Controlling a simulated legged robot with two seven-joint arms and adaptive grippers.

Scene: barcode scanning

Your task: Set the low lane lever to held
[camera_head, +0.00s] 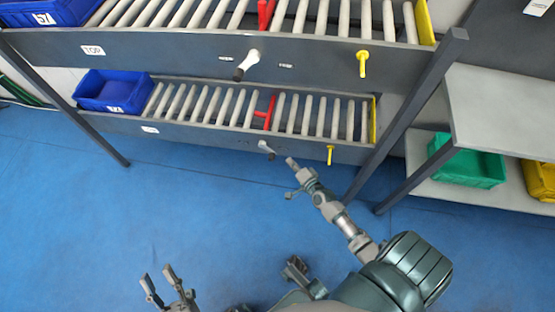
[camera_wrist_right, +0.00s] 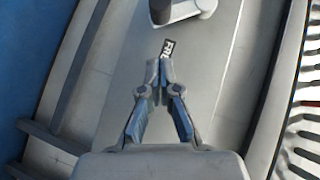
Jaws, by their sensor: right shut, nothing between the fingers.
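The low lane lever (camera_head: 266,148) is a pale handle with a dark tip on the lower rail's front face, angled down to the right. In the right wrist view the lever (camera_wrist_right: 186,10) shows at the top edge, partly cut off, its dark knob to the left. My right gripper (camera_head: 291,162) is just right of and below the lever, apart from it. In the wrist view its fingers (camera_wrist_right: 160,72) are shut and empty, partly covering a small dark label (camera_wrist_right: 168,48) that reads "FR". My left gripper (camera_head: 160,283) is open and empty, low over the floor.
The low lane (camera_head: 215,125) carries a blue bin (camera_head: 113,90), a red stop (camera_head: 267,112) and a yellow peg (camera_head: 330,154). The top lane has its own lever (camera_head: 246,65) and yellow peg (camera_head: 362,63). A dark post (camera_head: 405,115) stands right of my right gripper.

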